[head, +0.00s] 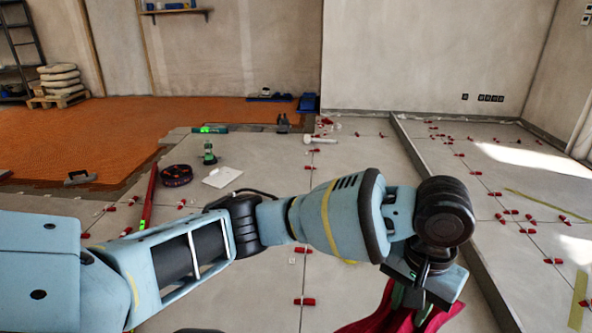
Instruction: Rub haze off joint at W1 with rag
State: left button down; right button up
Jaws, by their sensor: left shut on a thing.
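My left arm reaches across the head view from the left. My left gripper (412,297) is at the lower right of centre, pointing down, and is shut on a dark red rag (378,320). The rag hangs below the fingers and runs out of the bottom of the picture. The joint beneath the rag is hidden by the gripper and cloth, and I cannot tell whether the rag touches the floor. No W1 marking can be made out. My right gripper is not in view.
Grey floor tiles (265,290) carry several red levelling clips, such as one at the front (304,301). A raised edge (440,200) runs along the right. A red level (149,195), a cable reel (176,175) and a white sheet (222,176) lie at left.

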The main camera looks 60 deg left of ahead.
pick_arm(q)
jog(key=w+f, duration=0.1)
jog(key=w, duration=0.1)
jog(key=w+a+f+n, duration=0.1)
jog(key=w, duration=0.1)
jog(key=w+a+f+n, duration=0.1)
jog(key=w+f, duration=0.1)
jog(key=shift+w, duration=0.1)
jog(key=w+a+f+n+b, duration=0.1)
jog(key=a+f+n, duration=0.1)
jog(key=a+f, duration=0.45)
jog(key=w+a+f+n, duration=0.2)
jog(key=a+f, duration=0.2)
jog(key=f, duration=0.6)
jog(key=s+a+f+n, duration=0.1)
jog(key=s+a+f, duration=0.3)
jog(key=s+f, duration=0.4)
jog(key=s+a+f+n, duration=0.1)
jog(key=s+a+f, duration=0.3)
jog(key=s+f, duration=0.5)
notch_tip(320, 180, down, 7)
jog(key=shift+s+r+b, duration=0.2)
jog(key=shift+s+b, duration=0.1)
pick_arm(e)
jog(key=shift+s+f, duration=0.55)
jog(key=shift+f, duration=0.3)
pick_arm(q)
jog(key=shift+a+f, duration=0.1)
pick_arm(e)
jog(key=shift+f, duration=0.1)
